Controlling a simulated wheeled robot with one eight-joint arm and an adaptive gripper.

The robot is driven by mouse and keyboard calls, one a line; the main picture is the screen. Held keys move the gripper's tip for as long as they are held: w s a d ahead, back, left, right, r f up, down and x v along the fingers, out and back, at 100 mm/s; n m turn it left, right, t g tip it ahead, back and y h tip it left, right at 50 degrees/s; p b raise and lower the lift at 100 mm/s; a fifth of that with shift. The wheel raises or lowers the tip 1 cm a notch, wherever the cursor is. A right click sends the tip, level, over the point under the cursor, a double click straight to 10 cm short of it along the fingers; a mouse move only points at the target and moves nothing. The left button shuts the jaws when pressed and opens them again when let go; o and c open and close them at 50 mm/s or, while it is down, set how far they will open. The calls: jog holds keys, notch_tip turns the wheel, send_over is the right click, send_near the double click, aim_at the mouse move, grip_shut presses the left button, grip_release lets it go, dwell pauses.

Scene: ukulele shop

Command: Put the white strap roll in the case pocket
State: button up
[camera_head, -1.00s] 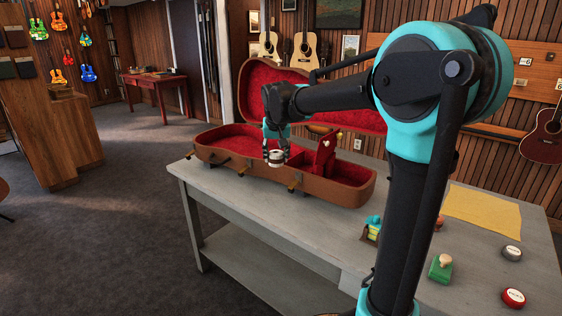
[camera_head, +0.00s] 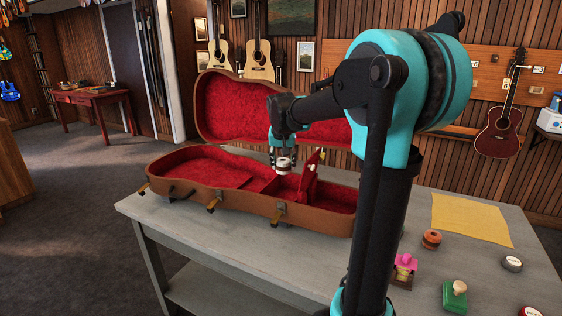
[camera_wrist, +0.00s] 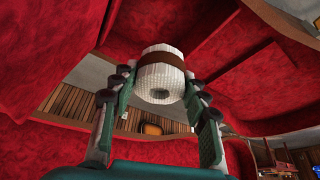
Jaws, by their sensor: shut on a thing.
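The white strap roll (camera_head: 283,164), with a brown band around it, is held between the two fingers of my gripper (camera_head: 284,162). In the wrist view the roll (camera_wrist: 158,74) sits between the fingertips, its round end with a dark centre hole towards the camera. The open brown case (camera_head: 235,201) has red lining and lies on the grey table. Its pocket has a raised red lid (camera_head: 310,182) with a small pale knob, just right of the roll. The roll is above the case's middle compartments; its exact height above them is hard to tell.
The table (camera_head: 180,222) also holds a yellow cloth (camera_head: 470,219), a brown ring-shaped roll (camera_head: 431,239), a pink-and-yellow item (camera_head: 404,267), a green block with a knob (camera_head: 455,295) and round tins (camera_head: 512,263). The case's lid (camera_head: 240,108) stands open behind.

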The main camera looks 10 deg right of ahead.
aim_at(283, 173)
jog(key=shift+f, duration=5.55)
jog(key=o, duration=1.7)
jog(key=shift+o, duration=0.2)
jog(key=shift+r, duration=3.5)
jog(key=shift+s, duration=0.1)
